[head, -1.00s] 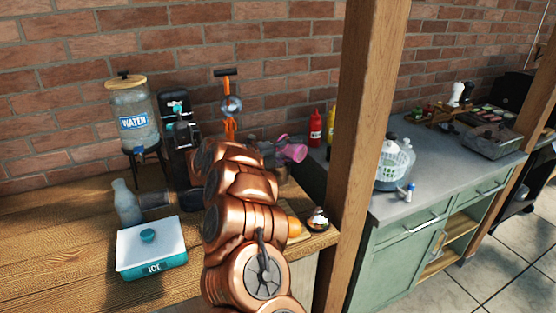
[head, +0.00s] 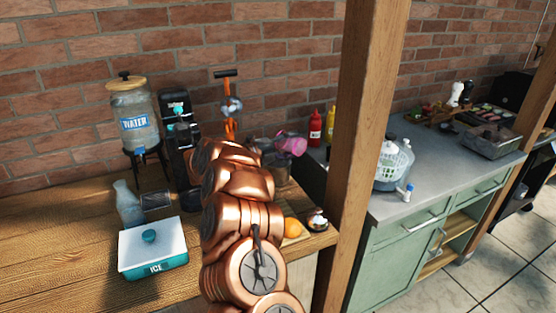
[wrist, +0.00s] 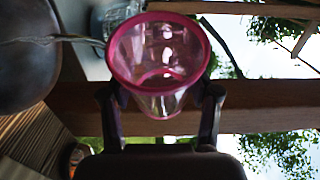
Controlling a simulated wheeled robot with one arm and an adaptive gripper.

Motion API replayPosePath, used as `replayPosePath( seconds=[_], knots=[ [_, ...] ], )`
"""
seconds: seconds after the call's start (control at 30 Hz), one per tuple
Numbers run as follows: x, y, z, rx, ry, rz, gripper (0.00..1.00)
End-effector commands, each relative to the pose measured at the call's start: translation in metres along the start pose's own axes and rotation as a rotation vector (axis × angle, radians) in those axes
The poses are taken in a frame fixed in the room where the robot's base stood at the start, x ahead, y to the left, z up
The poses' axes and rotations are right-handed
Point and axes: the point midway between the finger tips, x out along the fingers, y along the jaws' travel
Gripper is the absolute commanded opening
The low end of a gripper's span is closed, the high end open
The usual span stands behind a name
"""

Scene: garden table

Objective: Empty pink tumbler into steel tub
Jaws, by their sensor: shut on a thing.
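The pink tumbler (head: 292,143) is see-through and tilted well over, held above the back right of the wooden table. In the wrist view the tumbler (wrist: 158,80) shows its bright pink rim and open mouth; I see no clear contents inside. My gripper (wrist: 161,108) is shut on it, one dark finger on each side. In the head view my gripper is mostly hidden behind my copper arm. I cannot make out the steel tub for certain; a dark rounded surface (wrist: 25,50) at the left of the wrist view may be part of it.
A water dispenser (head: 132,115), a dark machine (head: 178,135), a grey bottle (head: 128,203) and an ice box (head: 152,250) stand on the table's left. An orange (head: 293,228) lies at its front right. A wooden post (head: 358,150) rises close to the right.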

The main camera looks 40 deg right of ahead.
Motion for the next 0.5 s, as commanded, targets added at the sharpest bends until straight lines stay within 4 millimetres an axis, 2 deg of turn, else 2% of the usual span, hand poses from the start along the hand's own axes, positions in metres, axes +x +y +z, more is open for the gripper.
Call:
replayPosePath(
  seconds=[0.2, 0.4, 0.5],
  knots=[
    [-0.001, -0.020, 0.003, -0.096, 0.000, -0.043, 0.18],
    [-0.003, -0.022, 0.008, -0.218, -0.001, -0.092, 0.18],
    [-0.003, -0.018, 0.007, -0.184, -0.001, -0.076, 0.18]
  ],
)
